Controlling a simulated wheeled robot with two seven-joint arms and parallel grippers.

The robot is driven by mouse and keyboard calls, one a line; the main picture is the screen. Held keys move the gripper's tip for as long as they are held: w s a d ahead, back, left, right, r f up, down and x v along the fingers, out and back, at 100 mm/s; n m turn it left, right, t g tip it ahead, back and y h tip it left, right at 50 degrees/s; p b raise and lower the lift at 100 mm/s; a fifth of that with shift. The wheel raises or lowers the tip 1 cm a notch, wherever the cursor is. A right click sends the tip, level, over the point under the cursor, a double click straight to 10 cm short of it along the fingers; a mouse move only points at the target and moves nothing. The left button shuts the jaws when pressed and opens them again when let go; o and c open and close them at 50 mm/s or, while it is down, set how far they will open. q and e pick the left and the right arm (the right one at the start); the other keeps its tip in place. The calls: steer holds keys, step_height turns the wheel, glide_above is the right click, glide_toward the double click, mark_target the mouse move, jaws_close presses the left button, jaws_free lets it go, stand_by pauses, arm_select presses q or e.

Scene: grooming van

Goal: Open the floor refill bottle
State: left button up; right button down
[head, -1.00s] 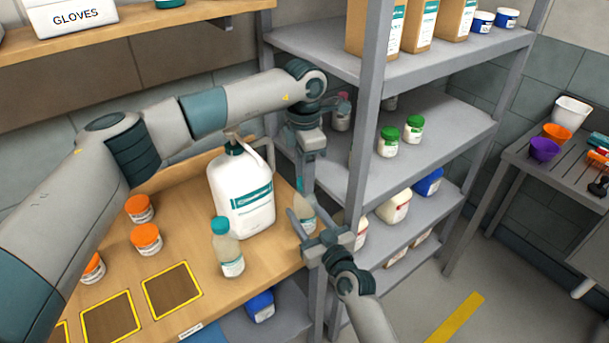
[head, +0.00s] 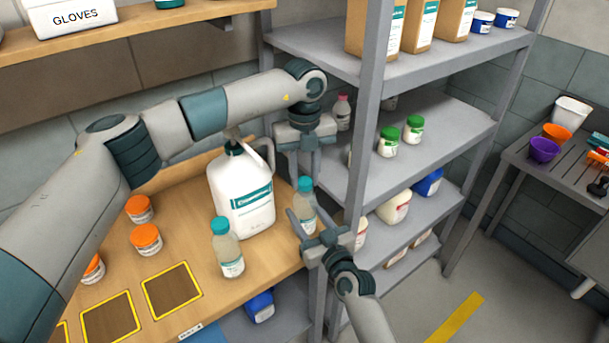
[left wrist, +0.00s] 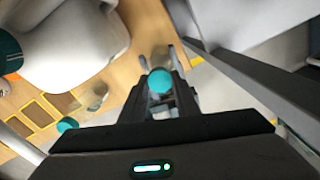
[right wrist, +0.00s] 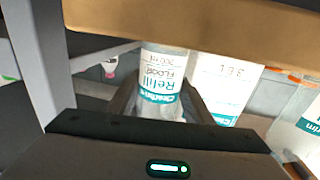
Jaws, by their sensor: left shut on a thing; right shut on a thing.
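The floor refill bottle (head: 303,214) is small and clear, with a teal cap (head: 305,184), and is upright at the bench's right end. Its label, reading Refill FLOOR, shows in the right wrist view (right wrist: 160,80). My right gripper (head: 311,228) is shut around the bottle's body. My left gripper (head: 303,172) points down from above and is shut on the cap, which shows between its fingers in the left wrist view (left wrist: 160,81). I cannot tell whether the cap is loose from the neck.
A large white jug (head: 240,195) stands close behind on the wooden bench (head: 190,220). A similar teal-capped bottle (head: 227,250) stands to the left. A grey shelf post (head: 358,150) rises close on the right. Orange-lidded jars (head: 146,240) stand further left.

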mark_target(304, 180)
arm_select(q)
steer(key=n, duration=0.4)
steer(key=shift+n, duration=0.3)
steer(key=n, duration=0.4)
steer(key=shift+r, duration=0.35)
steer(key=shift+r, duration=0.35)
steer(key=shift+r, duration=0.5)
stand_by(0.4)
steer(key=shift+r, duration=1.9)
